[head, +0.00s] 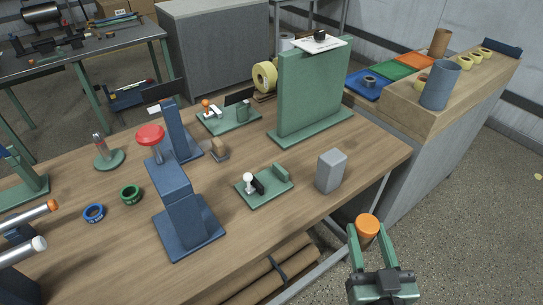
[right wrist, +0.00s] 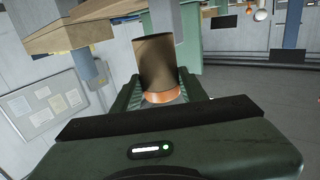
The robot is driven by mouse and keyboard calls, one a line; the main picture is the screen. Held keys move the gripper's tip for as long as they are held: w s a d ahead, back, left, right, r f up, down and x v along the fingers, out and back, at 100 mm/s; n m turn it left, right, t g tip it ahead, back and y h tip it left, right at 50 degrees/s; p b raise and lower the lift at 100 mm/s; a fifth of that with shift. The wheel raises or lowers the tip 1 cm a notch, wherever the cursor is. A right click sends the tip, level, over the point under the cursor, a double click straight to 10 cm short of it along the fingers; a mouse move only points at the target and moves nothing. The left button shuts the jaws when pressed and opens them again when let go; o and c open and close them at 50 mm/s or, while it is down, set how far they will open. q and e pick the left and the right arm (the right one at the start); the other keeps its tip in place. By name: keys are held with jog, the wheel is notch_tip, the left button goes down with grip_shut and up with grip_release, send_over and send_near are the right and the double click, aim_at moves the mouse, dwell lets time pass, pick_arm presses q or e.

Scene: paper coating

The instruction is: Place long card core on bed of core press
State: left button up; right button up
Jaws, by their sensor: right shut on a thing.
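My right gripper (head: 368,240) is at the lower right in the head view, off the table's right front edge and above the floor. It is shut on a brown card core with an orange end (head: 367,223). In the right wrist view the core (right wrist: 155,60) stands out between the fingers (right wrist: 163,92), its orange band nearest me. A dark blue press with a red knob (head: 172,184) stands on the table's front part, on a flat blue base (head: 205,240). The core is well apart from it. My left gripper is not in view.
A grey block (head: 331,171) and a small green fixture (head: 264,187) stand between the press and my right gripper. A tall green panel (head: 312,90) is behind. Blue and green rings (head: 94,213) lie left. A shelf at right holds another brown tube (head: 439,42) and a blue-grey cylinder (head: 440,86).

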jog(key=w+a+r+n+g+y, duration=0.1)
jog(key=w+a+r+n+y, duration=0.1)
jog(key=w+a+r+y, duration=0.2)
jog(key=w+a+r+n+g+y, duration=0.1)
jog(key=w+a+r+n+y, duration=0.2)
jog(key=w+a+r, duration=0.7)
jog(key=w+a+y, duration=0.1)
jog(key=w+a, duration=0.3)
jog(key=w, duration=0.4)
jog(key=shift+w+r+n, duration=0.15)
jog(key=shift+w+n, duration=0.15)
notch_tip(320, 180, down, 20)
jog(key=shift+r, duration=0.15)
jog(key=shift+b, duration=0.3)
jog(key=o, duration=1.3)
jog(key=shift+f, duration=0.2)
